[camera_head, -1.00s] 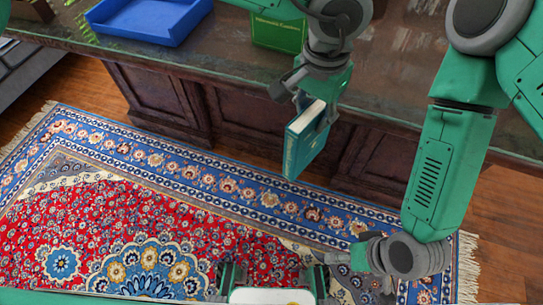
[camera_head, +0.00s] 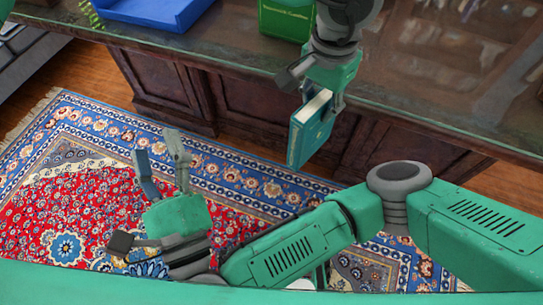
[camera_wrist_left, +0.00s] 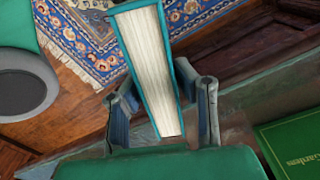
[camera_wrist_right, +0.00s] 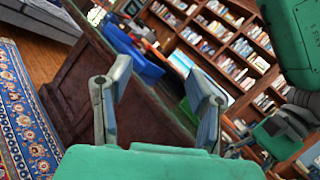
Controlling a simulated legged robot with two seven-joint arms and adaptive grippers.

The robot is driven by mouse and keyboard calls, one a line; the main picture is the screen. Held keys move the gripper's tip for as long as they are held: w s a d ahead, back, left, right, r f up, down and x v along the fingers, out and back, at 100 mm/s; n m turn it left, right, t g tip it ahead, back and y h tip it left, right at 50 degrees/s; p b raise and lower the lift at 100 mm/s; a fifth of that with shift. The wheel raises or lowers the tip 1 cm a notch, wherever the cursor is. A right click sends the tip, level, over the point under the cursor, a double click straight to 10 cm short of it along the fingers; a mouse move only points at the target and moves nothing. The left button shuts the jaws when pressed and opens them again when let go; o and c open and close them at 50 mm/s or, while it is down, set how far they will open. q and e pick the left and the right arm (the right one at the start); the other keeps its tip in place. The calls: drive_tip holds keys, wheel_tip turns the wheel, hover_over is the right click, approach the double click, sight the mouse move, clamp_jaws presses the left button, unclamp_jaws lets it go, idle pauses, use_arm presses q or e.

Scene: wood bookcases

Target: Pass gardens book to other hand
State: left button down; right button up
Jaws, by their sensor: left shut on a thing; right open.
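A teal book (camera_head: 311,133) with pale pages hangs tilted from my left gripper (camera_head: 321,98), in front of the desk. The left wrist view shows its page edge (camera_wrist_left: 150,70) between the two fingers. I cannot read the held book's title. My right gripper (camera_head: 157,152) is open and empty, left of the book and apart from it, with its fingers pointing up in the head view. Its spread fingers (camera_wrist_right: 160,85) also show in the right wrist view with nothing between them.
The dark wooden desk (camera_head: 420,95) runs across the back, with a blue tray (camera_head: 155,12) on it. A patterned rug (camera_head: 90,215) covers the floor. Bookcases (camera_wrist_right: 225,45) stand beyond the desk. Open space lies between my two grippers.

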drive_tip(key=w+d+f+m+h, duration=0.2)
drive_tip(key=w+d+m+h, duration=0.3)
drive_tip(key=d+m+h, duration=0.5)
drive_tip(key=m+g+h, duration=0.5)
drive_tip(key=m+h, duration=0.4)
drive_tip(key=h, duration=0.1)
approach(293, 141)
drive_tip(key=x, duration=0.4)
drive_tip(key=shift+w+a, duration=0.1)
drive_tip(key=shift+w, duration=0.15)
drive_tip(key=shift+w+d, duration=0.1)
drive_tip(key=shift+d, duration=0.15)
drive_tip(key=x, duration=1.1)
drive_tip(key=shift+w+d+f, duration=0.15)
drive_tip(key=shift+w+d, duration=0.05)
drive_tip(key=shift+d, duration=0.05)
clamp_jaws()
use_arm(q)
drive_tip(key=c, duration=1.2)
unclamp_jaws()
